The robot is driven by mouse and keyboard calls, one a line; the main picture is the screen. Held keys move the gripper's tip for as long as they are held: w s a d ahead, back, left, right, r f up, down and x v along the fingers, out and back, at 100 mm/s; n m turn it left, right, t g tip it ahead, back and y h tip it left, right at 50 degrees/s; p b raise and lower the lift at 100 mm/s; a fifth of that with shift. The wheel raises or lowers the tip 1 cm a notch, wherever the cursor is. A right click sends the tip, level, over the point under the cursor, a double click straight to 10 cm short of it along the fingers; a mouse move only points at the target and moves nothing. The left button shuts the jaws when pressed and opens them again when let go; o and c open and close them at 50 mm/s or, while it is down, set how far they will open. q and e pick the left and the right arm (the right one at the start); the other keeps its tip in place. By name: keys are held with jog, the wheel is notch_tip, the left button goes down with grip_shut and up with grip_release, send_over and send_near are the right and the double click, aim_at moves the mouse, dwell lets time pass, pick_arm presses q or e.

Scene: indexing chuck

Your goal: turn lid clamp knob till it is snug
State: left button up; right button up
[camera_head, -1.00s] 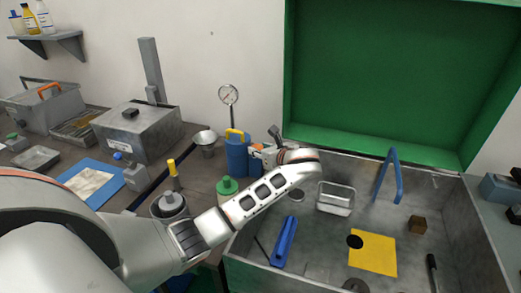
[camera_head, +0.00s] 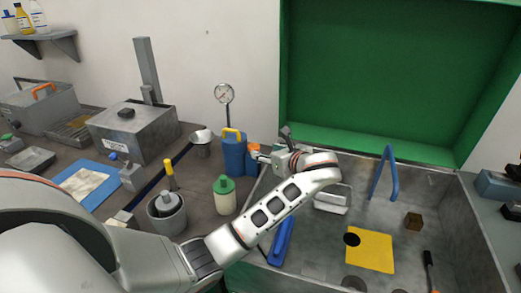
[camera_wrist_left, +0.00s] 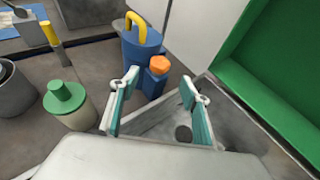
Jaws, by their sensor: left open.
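The blue canister (camera_head: 234,157) with a yellow handle stands on the bench beside the metal basin. An orange knob (camera_head: 254,148) is on its right side, probably the lid clamp knob; it shows clearly in the left wrist view (camera_wrist_left: 159,65) on top of a blue side post. My left gripper (camera_head: 263,157) is just right of the knob, partly hidden by my wrist. In the left wrist view, my left gripper (camera_wrist_left: 157,93) has its teal fingers spread, with the knob beyond and between the tips, apart from them. My right gripper is not in view.
A green-capped bottle (camera_head: 224,196) and a grey pot (camera_head: 166,213) with a lidded container stand left of my forearm. A gauge (camera_head: 224,93) rises behind the canister. The metal basin (camera_head: 450,205) holds a yellow plate (camera_head: 369,251) and a blue-handled tool (camera_head: 281,240).

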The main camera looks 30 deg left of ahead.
pick_arm(q)
jog(key=shift+v, duration=2)
